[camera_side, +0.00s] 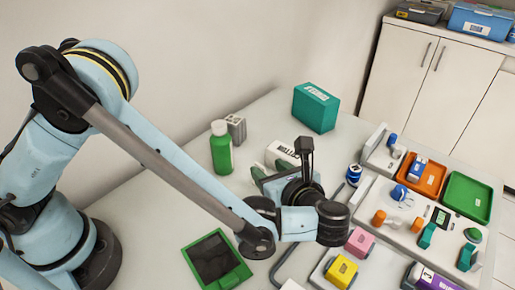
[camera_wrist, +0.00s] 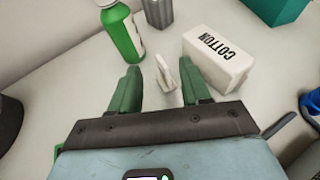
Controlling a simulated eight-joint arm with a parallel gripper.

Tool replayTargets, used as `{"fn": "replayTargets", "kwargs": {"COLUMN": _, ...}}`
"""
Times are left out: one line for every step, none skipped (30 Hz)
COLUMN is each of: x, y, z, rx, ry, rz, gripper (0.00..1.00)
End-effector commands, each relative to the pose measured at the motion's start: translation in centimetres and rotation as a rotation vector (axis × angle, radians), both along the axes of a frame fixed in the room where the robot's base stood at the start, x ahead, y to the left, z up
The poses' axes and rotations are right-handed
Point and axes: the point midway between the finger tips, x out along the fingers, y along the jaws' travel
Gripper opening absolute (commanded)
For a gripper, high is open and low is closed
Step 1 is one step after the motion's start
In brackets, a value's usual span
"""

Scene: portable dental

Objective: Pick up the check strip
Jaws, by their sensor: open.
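My gripper (camera_wrist: 160,70) is open, its two green fingers apart and pointing away over the table in the wrist view. A small pale upright piece (camera_wrist: 164,76), perhaps the check strip, shows between and just beyond the fingers. I see a gap on each side of it, and no finger seems to touch it. In the side view my gripper (camera_side: 267,176) is low over the table in front of the white cotton box. The small piece cannot be made out there, behind the gripper.
The cotton box (camera_wrist: 219,58) stands close to the right finger. A green bottle (camera_wrist: 122,32) and a grey container (camera_wrist: 158,12) stand behind. In the side view, a teal box (camera_side: 315,108), an orange tray (camera_side: 432,180), a green tray (camera_side: 467,197) and a green-framed tablet (camera_side: 215,258) surround the arm.

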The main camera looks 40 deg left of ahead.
Motion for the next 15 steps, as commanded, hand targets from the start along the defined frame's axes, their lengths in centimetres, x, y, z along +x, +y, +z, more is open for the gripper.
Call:
{"fn": "replayTargets", "kwargs": {"x": 0.0, "y": 0.0, "z": -0.6, "rx": 0.0, "ry": -0.001, "rz": 0.0, "gripper": 0.47}}
{"fn": "replayTargets", "kwargs": {"x": 0.0, "y": 0.1, "z": -0.9, "rx": 0.0, "ry": -0.001, "rz": 0.0, "gripper": 0.47}}
{"fn": "replayTargets", "kwargs": {"x": 0.1, "y": 0.2, "z": -1.1, "rx": 0.0, "ry": 0.0, "rz": 0.001, "gripper": 0.47}}
{"fn": "replayTargets", "kwargs": {"x": 0.1, "y": 0.3, "z": -1.2, "rx": -0.001, "ry": 0.0, "rz": 0.002, "gripper": 0.47}}
{"fn": "replayTargets", "kwargs": {"x": 0.2, "y": 0.5, "z": -1.4, "rx": -0.001, "ry": -0.001, "rz": 0.003, "gripper": 0.47}}
{"fn": "replayTargets", "kwargs": {"x": 0.4, "y": 0.8, "z": -1.5, "rx": -0.001, "ry": -0.001, "rz": 0.003, "gripper": 0.47}}
{"fn": "replayTargets", "kwargs": {"x": 0.5, "y": 1.0, "z": -1.6, "rx": -0.001, "ry": -0.001, "rz": 0.003, "gripper": 0.47}}
{"fn": "replayTargets", "kwargs": {"x": 0.6, "y": 1.2, "z": -1.7, "rx": -0.002, "ry": -0.001, "rz": 0.002, "gripper": 0.47}}
{"fn": "replayTargets", "kwargs": {"x": 0.7, "y": 1.4, "z": -1.8, "rx": -0.001, "ry": 0.0, "rz": 0.001, "gripper": 0.47}}
{"fn": "replayTargets", "kwargs": {"x": 0.8, "y": 1.7, "z": -1.9, "rx": -0.001, "ry": 0.0, "rz": 0.002, "gripper": 0.47}}
{"fn": "replayTargets", "kwargs": {"x": 0.9, "y": 2.0, "z": -2.0, "rx": -0.001, "ry": 0.001, "rz": 0.003, "gripper": 0.47}}
{"fn": "replayTargets", "kwargs": {"x": 1.1, "y": 2.5, "z": -2.2, "rx": -0.001, "ry": 0.0, "rz": 0.004, "gripper": 0.47}}
{"fn": "replayTargets", "kwargs": {"x": 1.4, "y": 2.8, "z": -2.4, "rx": -0.002, "ry": 0.0, "rz": 0.004, "gripper": 0.47}}
{"fn": "replayTargets", "kwargs": {"x": 1.6, "y": 3.3, "z": -2.6, "rx": -0.002, "ry": 0.0, "rz": 0.005, "gripper": 0.47}}
{"fn": "replayTargets", "kwargs": {"x": 1.8, "y": 3.9, "z": -2.9, "rx": -0.002, "ry": 0.0, "rz": 0.005, "gripper": 0.47}}
